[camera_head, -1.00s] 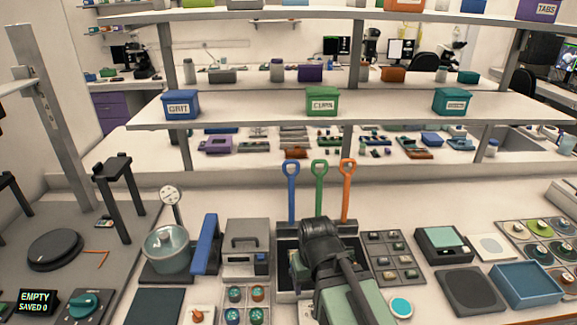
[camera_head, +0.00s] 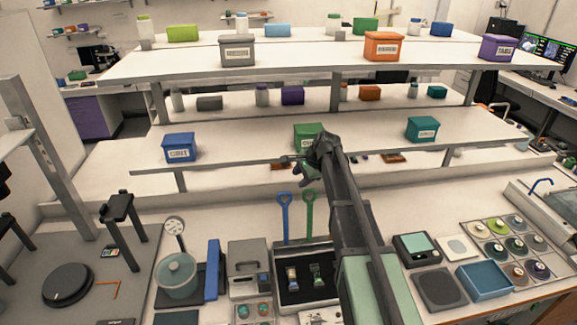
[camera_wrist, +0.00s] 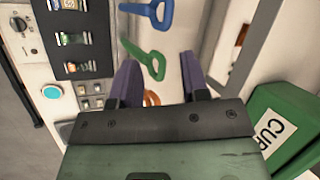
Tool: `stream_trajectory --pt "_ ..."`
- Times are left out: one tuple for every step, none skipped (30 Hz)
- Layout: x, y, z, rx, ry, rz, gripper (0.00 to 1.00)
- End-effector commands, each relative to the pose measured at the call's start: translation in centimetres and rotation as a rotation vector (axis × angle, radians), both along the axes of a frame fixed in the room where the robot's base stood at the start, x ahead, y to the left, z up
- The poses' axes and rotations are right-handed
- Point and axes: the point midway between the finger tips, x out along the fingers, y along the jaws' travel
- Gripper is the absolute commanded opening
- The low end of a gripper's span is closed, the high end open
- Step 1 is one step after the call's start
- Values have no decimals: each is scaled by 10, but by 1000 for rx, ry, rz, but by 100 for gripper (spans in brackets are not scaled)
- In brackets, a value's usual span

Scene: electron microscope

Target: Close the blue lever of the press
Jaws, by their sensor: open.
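The press (camera_head: 281,296) is a dark box with slots holding small vials, seen at the lower middle of the head view. Its blue lever (camera_head: 284,215) stands upright at its back left, with a looped handle. A green lever (camera_head: 308,215) stands beside it. The blue lever (camera_wrist: 150,12) also shows at the top of the wrist view, beyond the fingers. The green lever (camera_wrist: 148,58) lies nearer, and part of an orange lever (camera_wrist: 151,99) shows between the fingers. My gripper (camera_wrist: 160,82) is open and empty, apart from the blue lever. In the head view my gripper (camera_head: 303,172) is above and behind the levers.
A shelf above the bench holds a blue box (camera_head: 179,148), a green box (camera_head: 308,136) beside my gripper, and a teal box (camera_head: 421,130). A pot with a gauge (camera_head: 176,276) and a blue upright panel (camera_head: 212,270) stand left of the press.

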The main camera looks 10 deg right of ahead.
Motion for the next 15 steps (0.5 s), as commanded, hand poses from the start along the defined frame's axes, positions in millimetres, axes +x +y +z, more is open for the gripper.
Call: stream_trajectory --pt "11 2 -6 58 14 -104 42" --pt "11 3 -6 85 24 -159 42" --pt "11 4 -5 110 36 -213 42" --pt "11 4 -5 121 42 -241 42" --pt "11 4 -5 127 48 -259 42" --pt "10 4 -5 131 53 -271 42" --pt "10 4 -6 132 55 -274 42" --pt "10 4 -6 132 55 -274 42" --pt "10 4 -7 131 55 -272 42" --pt "11 5 -9 131 55 -272 42" --pt "12 6 -12 130 55 -271 42" --pt "13 7 -16 130 54 -270 42" --pt "15 8 -21 130 55 -270 42" --pt "16 9 -26 130 55 -270 42" --pt "19 12 -33 129 55 -269 42"
